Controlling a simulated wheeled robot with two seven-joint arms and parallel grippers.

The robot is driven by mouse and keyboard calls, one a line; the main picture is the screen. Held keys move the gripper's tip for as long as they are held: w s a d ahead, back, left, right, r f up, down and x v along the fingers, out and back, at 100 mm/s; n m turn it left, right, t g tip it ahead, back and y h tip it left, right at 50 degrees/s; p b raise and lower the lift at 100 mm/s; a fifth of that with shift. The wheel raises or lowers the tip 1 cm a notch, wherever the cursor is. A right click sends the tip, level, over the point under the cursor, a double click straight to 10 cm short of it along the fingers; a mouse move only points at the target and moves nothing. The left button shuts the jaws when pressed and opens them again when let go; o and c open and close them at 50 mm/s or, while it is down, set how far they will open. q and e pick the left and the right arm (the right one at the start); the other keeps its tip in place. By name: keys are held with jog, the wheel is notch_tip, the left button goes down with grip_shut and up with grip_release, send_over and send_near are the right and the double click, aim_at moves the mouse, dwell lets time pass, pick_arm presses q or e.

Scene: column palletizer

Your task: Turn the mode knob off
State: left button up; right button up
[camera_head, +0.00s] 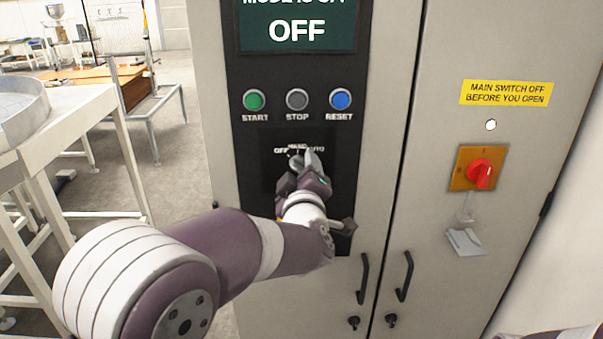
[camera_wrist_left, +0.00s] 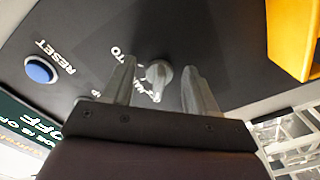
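The mode knob (camera_head: 296,162) is a small grey knob on the cabinet's black panel, below the row of buttons. Its OFF, MAN and AUTO labels are partly hidden by my left gripper (camera_head: 309,165) in the head view. The knob also shows in the left wrist view (camera_wrist_left: 158,74), between the two spread fingers of my left gripper (camera_wrist_left: 160,88). Gaps show on both sides of it, so the fingers are open and not clamped on it. My right gripper is out of view.
Green START (camera_head: 254,100), grey STOP (camera_head: 297,99) and blue RESET (camera_head: 340,99) buttons sit above the knob. A red main switch (camera_head: 482,174) is on the right door. A yellow-orange block (camera_wrist_left: 291,38) juts beside the gripper in the wrist view. Door handles (camera_head: 363,278) are lower down.

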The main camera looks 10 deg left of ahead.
pick_arm(q)
jog(key=b+v, duration=0.2)
jog(key=v, duration=1)
jog(key=shift+s, duration=0.4)
jog(key=shift+d, duration=0.15)
